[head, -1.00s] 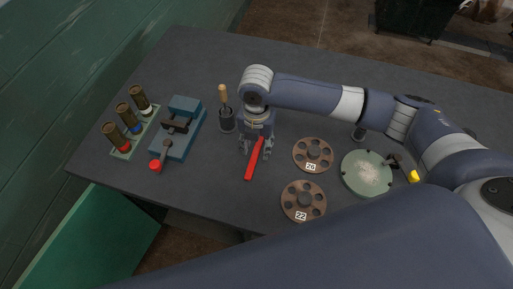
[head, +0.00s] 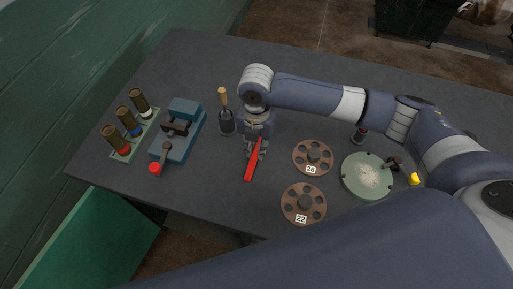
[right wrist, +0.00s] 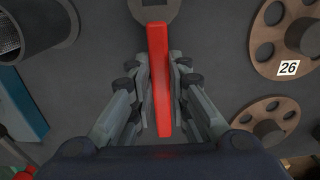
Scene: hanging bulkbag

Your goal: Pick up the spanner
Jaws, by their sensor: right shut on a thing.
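The spanner (head: 251,165) has a red handle and lies on the dark tabletop near the middle of the head view. In the right wrist view its red handle (right wrist: 159,80) runs between my fingers, and part of its grey head (right wrist: 154,10) shows at the top edge. My right gripper (head: 254,153) points down over the spanner and is shut on its handle; the fingers (right wrist: 160,85) press both sides in the wrist view. The spanner's head is mostly hidden under the gripper in the head view. My left gripper is not in view.
A wooden-handled tool in a dark holder (head: 226,122) stands close left. A blue vice-like device (head: 178,143) and a rack with several cartridges (head: 133,143) are further left. Brown discs marked 26 (head: 299,157) and 22 (head: 290,203) lie right, then a green round dish (head: 352,182).

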